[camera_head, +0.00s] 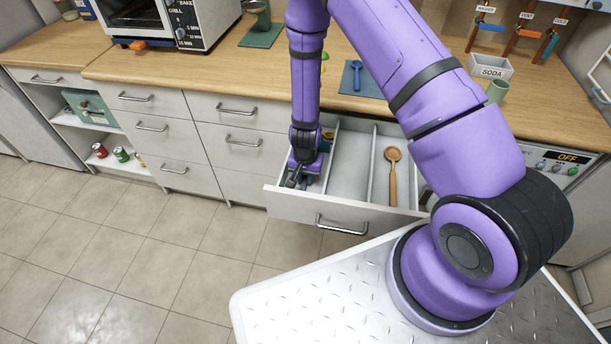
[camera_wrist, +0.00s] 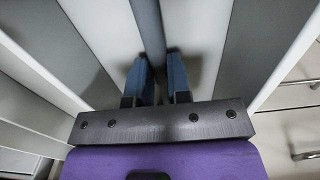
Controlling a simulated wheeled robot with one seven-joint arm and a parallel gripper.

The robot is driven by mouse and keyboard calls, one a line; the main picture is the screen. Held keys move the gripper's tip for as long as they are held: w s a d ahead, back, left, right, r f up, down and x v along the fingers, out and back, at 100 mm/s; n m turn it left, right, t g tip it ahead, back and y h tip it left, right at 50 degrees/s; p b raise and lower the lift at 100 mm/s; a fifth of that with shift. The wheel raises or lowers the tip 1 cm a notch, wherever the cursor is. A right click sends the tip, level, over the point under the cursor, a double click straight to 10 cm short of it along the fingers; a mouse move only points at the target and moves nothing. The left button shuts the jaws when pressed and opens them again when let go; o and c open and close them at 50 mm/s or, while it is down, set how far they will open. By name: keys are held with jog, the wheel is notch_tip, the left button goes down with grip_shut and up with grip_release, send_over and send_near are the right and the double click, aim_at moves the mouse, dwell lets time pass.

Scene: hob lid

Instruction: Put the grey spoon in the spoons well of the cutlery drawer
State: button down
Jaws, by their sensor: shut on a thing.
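The cutlery drawer (camera_head: 318,212) is pulled open, with long wells parted by thin dividers. My gripper (camera_head: 292,182) is low at the drawer's left well, near its front left corner. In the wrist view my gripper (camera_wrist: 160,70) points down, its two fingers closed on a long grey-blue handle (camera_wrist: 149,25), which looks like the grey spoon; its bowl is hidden. Pale drawer walls stand on both sides of it. A wooden spoon (camera_head: 392,178) lies in a well further right. No label for the spoons well can be read.
A blue spoon (camera_head: 356,72) lies on a dark blue mat (camera_head: 372,86) on the counter behind the drawer. A small teal and yellow thing (camera_head: 327,141) shows at the back of the left well. The middle well (camera_head: 349,165) looks empty.

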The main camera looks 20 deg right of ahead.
jog(key=shift+f, duration=0.15)
jog(key=c, duration=1.1)
grip_release()
notch_tip(320, 180, up, 13)
jog(key=shift+f, duration=0.2)
jog(key=s+d+r+n+t+y, duration=0.1)
jog(key=s+r+n, duration=0.1)
jog(key=r, duration=1.2)
jog(key=s+d+r+n+t+y, duration=0.1)
jog(key=s+r+n, duration=0.15)
jog(key=r, duration=1.15)
jog(key=s+d+r+t, duration=0.1)
jog(key=s+d+r, duration=0.1)
jog(key=s+r, duration=0.3)
jog(key=s+d+r+n+t+h, duration=0.1)
jog(key=s+d+r, duration=0.1)
jog(key=s+r, duration=0.3)
jog(key=s+d+r+n+t+h, duration=0.1)
jog(key=s+r, duration=0.4)
jog(key=s, duration=0.5)
jog(key=shift+d, duration=0.45)
